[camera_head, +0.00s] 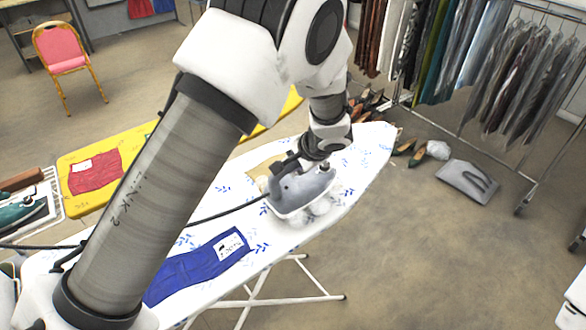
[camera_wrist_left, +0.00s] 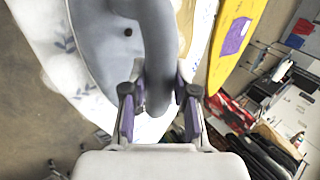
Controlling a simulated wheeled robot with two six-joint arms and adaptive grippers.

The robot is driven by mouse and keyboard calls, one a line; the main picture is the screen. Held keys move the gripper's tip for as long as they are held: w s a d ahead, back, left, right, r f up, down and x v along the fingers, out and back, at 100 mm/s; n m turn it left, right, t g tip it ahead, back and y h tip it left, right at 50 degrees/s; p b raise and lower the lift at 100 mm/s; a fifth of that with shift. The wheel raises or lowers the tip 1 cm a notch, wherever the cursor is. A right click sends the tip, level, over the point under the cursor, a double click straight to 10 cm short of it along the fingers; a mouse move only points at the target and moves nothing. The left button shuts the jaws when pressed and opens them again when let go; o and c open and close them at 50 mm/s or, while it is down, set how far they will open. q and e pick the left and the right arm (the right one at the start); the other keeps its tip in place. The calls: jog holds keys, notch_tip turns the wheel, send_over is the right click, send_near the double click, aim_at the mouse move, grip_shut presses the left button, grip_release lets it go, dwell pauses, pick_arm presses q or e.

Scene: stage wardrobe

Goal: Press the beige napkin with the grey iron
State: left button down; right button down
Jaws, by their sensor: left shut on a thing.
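The grey iron (camera_head: 302,187) is over the white, blue-patterned ironing board (camera_head: 352,160), with white steam-like puffs around its base. My left gripper (camera_head: 292,162) is shut on the iron's handle. In the left wrist view its fingers (camera_wrist_left: 158,100) close on both sides of the handle, and the iron's grey body (camera_wrist_left: 105,35) fills the upper left. The beige napkin (camera_head: 262,166) shows only partly, beside and behind the iron; a strip of it also shows in the left wrist view (camera_wrist_left: 184,22). Whether the soleplate touches the napkin is hidden. My right gripper is not in view.
A blue cloth with a white label (camera_head: 190,272) lies on the near part of the board. A yellow board (camera_head: 75,203) with a red cloth (camera_head: 98,172) stands behind. A teal iron (camera_head: 18,212) rests at the far left. The iron's dark cord (camera_head: 222,210) runs left.

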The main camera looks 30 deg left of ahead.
pick_arm(q)
jog(key=shift+w+d+r+p, duration=0.15)
jog(key=shift+r+p, duration=0.2)
jog(key=shift+r, duration=0.25)
jog(key=shift+s+r+p, duration=0.2)
jog(key=shift+r+p, duration=0.35)
jog(key=shift+r, duration=0.3)
jog(key=shift+r+p, duration=1)
jog(key=shift+r, duration=0.45)
jog(key=shift+f, duration=0.1)
